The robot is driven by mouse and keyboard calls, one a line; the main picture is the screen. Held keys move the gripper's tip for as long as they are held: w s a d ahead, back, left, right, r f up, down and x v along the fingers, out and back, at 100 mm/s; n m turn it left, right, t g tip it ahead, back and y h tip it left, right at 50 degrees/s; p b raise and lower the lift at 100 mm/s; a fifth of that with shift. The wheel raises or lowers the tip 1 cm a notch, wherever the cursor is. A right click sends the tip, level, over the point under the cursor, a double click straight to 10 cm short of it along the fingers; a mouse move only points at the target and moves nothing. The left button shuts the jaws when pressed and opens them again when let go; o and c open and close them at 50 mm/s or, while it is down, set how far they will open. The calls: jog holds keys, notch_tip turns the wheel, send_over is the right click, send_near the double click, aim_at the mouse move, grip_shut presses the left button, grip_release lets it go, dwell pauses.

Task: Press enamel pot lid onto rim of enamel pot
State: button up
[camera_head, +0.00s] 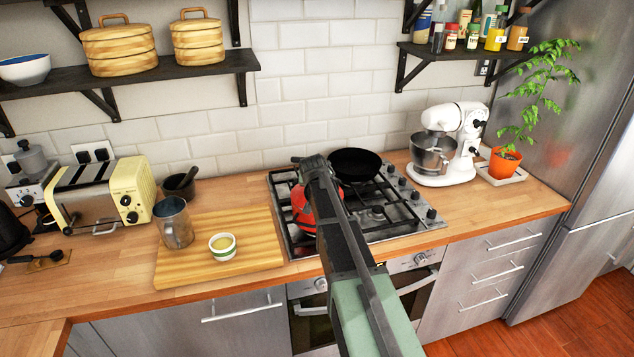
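A red enamel pot (303,208) stands on the left part of the gas hob (412,215). My arm crosses in front of it and hides much of it. My gripper (311,166) is at the pot's top, at its far side in the picture. I cannot make out a separate lid; whether the red top is lid or pot is hidden by my arm. The fingers are small and dark, so I cannot tell whether they are open or shut, or touching the pot.
A black frying pan (355,163) sits on the hob behind. A wooden board (180,272) with a metal jug (173,224) and a small bowl (222,247) lies to the left. A white stand mixer (450,145) stands to the right. Shelves hang above.

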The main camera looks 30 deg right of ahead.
jog(key=shift+f+b, duration=0.4)
jog(key=shift+r, duration=0.1)
jog(key=o, duration=1.2)
jog(key=shift+c, duration=0.2)
jog(key=p+v, duration=0.7)
jog(key=v, duration=0.3)
jog(key=shift+s+a+r+p, duration=0.15)
jog(key=shift+s+r+p, duration=0.15)
jog(key=shift+p, duration=0.1)
jog(key=s+a+f+n+g+y+b, duration=0.2)
jog(key=s+a+f, duration=0.4)
jog(key=s+a, duration=0.3)
jog(key=s+a+f+n+g+y+b, duration=0.2)
jog(key=s+a+f+n+g+b, duration=0.2)
jog(key=s+a, duration=0.5)
jog(key=s+f+g, duration=0.1)
jog(key=s+f, duration=0.1)
jog(key=s, duration=0.5)
jog(key=shift+a+g+b, duration=0.25)
jog(key=shift+g+b, duration=0.15)
